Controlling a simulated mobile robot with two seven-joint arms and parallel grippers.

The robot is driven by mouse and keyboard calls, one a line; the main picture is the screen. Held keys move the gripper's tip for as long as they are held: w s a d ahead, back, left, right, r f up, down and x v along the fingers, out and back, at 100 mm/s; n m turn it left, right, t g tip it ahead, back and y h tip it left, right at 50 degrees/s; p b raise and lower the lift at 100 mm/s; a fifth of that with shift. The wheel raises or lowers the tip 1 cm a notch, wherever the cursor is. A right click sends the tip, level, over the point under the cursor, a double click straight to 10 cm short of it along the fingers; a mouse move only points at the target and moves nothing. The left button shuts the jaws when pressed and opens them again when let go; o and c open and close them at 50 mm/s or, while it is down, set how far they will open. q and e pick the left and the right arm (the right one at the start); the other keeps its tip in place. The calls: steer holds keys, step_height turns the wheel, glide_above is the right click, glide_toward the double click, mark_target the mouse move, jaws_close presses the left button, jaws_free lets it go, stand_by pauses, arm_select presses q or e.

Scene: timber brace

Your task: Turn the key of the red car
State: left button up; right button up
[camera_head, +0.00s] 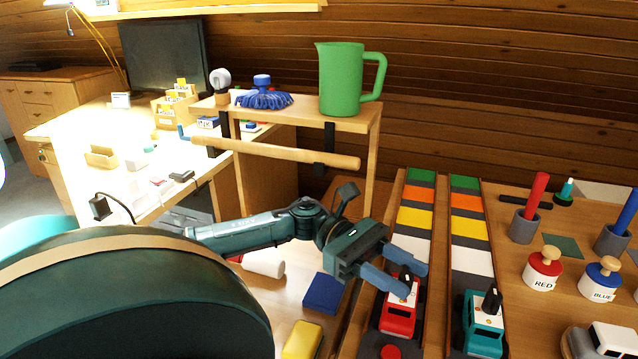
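The red car (398,319) sits at the near end of the left striped track, with a black key (406,278) standing up from its white top. My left gripper (414,281) comes in from the left with its two blue fingers over the red car. The fingers are apart, one on each side of the key's upper part. I cannot tell whether they touch it. The near finger hides part of the key and the car's top. My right gripper is not in view.
A teal car (483,333) with its own black key (492,301) stands on the right track (471,262), close beside. A red button (390,352) lies before the red car. Stampers labelled RED (541,274) and BLUE (600,283) stand right. A green pitcher (341,80) stands on the shelf behind.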

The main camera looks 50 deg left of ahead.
arm_select(q)
steer(key=n+t+p, duration=0.1)
steer(key=t+p, duration=0.1)
steer(key=n+t+y+p, duration=0.1)
steer(key=p, duration=0.2)
steer(key=shift+s+r+n+t+p, duration=0.15)
steer(key=shift+r+n+t+p, duration=0.15)
steer(key=shift+r+t+p, duration=0.1)
steer(key=v, duration=1.3)
steer(key=shift+f, duration=0.4)
steer(key=shift+s, duration=0.1)
